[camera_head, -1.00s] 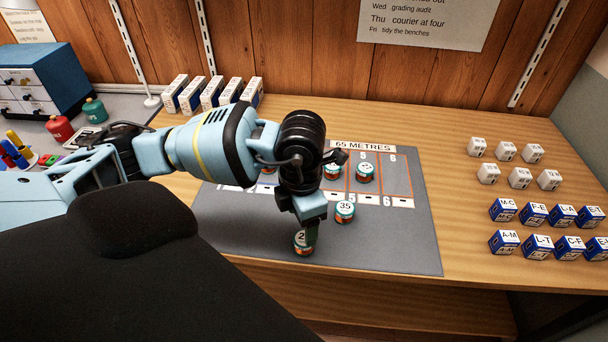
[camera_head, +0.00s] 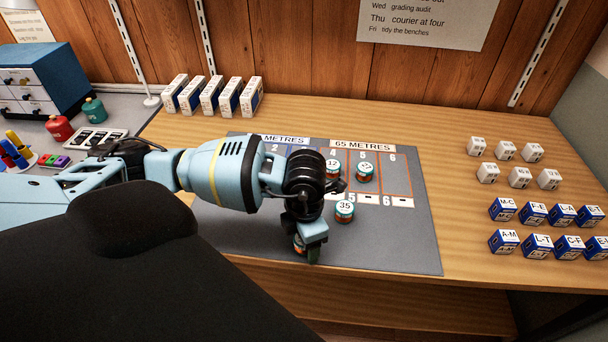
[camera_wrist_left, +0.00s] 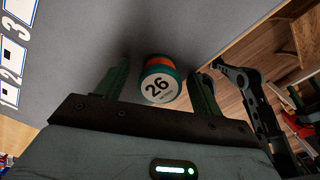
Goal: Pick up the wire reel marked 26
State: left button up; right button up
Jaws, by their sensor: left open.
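The wire reel marked 26 (camera_wrist_left: 159,84) stands on the grey mat, teal-rimmed with an orange middle and a white label. In the left wrist view it sits between the two fingers of my open left gripper (camera_wrist_left: 160,88), with gaps at both sides. In the head view my left gripper (camera_head: 308,254) is low over the mat's front part and hides most of this reel (camera_head: 298,244). Whether the fingers touch it cannot be seen there. My right gripper is not in view.
Reel 35 (camera_head: 344,211) stands close behind and right of my left gripper. Reel 12 (camera_head: 333,168) and another reel (camera_head: 365,171) stand in the marked lanes of the grey mat (camera_head: 400,240). White cubes (camera_head: 507,151) and blue boxes (camera_head: 533,213) are at right.

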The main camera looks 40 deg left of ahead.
pick_arm(q)
jog(key=c, duration=1.1)
jog(key=shift+o, duration=0.2)
jog(key=shift+r, duration=0.1)
jog(key=shift+r, duration=0.65)
notch_tip(320, 180, up, 2)
jog(key=shift+s+d+r, duration=0.1)
jog(key=shift+d, duration=0.05)
jog(key=s+d+r, duration=0.1)
jog(key=s+d, duration=0.9)
jog(key=d, duration=0.1)
jog(key=shift+s+d+r+b, duration=0.15)
jog(key=shift+s+b, duration=0.25)
